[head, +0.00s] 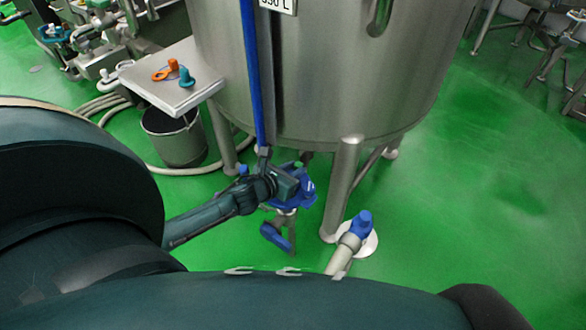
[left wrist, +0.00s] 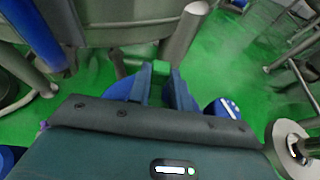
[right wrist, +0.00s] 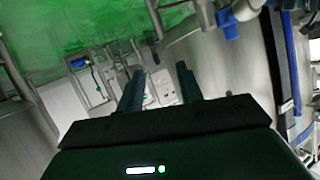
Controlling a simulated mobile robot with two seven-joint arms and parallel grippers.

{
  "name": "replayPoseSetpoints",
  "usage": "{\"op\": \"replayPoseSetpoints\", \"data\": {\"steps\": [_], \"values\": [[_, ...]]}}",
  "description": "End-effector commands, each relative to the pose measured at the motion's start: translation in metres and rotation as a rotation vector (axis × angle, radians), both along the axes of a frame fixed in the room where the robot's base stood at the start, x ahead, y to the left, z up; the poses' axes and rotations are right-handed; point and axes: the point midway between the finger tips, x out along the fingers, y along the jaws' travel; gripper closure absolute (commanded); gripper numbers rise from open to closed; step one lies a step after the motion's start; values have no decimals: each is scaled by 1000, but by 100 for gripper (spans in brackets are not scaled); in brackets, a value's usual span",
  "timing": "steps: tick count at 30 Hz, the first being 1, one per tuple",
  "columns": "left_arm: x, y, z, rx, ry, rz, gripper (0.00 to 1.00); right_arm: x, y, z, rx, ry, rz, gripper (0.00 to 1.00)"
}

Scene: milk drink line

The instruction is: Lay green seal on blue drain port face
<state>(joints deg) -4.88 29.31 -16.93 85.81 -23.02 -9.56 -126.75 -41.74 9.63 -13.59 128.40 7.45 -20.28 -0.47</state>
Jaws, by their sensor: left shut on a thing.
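My left gripper (head: 300,184) is under the large steel tank, right at the blue drain port (head: 312,198). In the left wrist view the left fingers (left wrist: 163,78) are close together, with a small green piece, seemingly the green seal (left wrist: 162,49), at their tips. Blue port parts (left wrist: 124,88) show behind and beside the fingers. The port face is mostly hidden by the gripper, and I cannot tell whether the seal touches it. My right gripper (right wrist: 160,84) is open and empty in the right wrist view.
The steel tank (head: 330,75) and its leg (head: 342,190) stand close to the left gripper. A blue handle (head: 275,237) hangs below the port. A blue-capped pipe (head: 361,224) stands at right. A side table (head: 150,82) holds orange and teal parts above a bucket (head: 174,138).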

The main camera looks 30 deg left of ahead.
Motion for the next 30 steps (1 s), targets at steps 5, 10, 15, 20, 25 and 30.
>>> {"op": "replayPoseSetpoints", "data": {"steps": [5,10,15,20,25,30], "values": [[0,0,-4,0,0,0,79,1,0,-3,0,-1,1,64],[0,0,-3,-1,0,0,65,1,0,-2,0,-1,1,64],[0,0,-3,-1,0,0,54,1,1,-2,1,-2,2,64],[0,0,-3,-1,0,0,54,1,1,0,1,-5,1,64],[0,0,-3,-1,0,0,54,2,0,4,-2,-21,0,64],[-30,2,9,0,4,-2,54,-2,-1,17,6,-27,-4,64]]}}
